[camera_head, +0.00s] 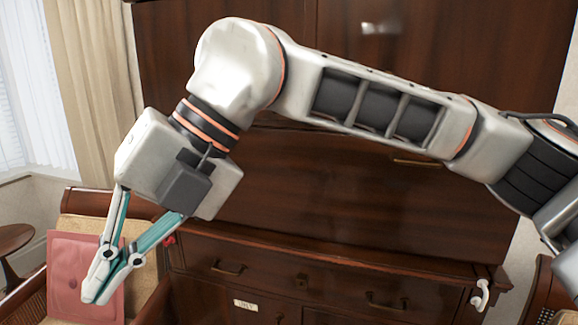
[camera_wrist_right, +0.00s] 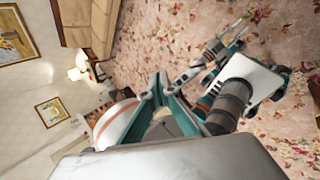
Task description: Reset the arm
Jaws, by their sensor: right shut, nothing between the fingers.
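My right arm reaches across the head view from the right edge, raised in front of a dark wooden cabinet. My right gripper (camera_head: 92,298) hangs at its end at the lower left, pointing down. Its teal and white fingers meet at the tips with nothing between them. In the right wrist view the teal fingers (camera_wrist_right: 161,84) also show, with other parts of my own body behind them. My left gripper is not in the head view.
The cabinet (camera_head: 330,205) has drawers with handles and a small label (camera_head: 245,305). A white hook-like object (camera_head: 480,295) is at its right. A chair with a pink cushion (camera_head: 75,265) stands lower left, behind my gripper. A small round table (camera_head: 14,238) is at the left edge.

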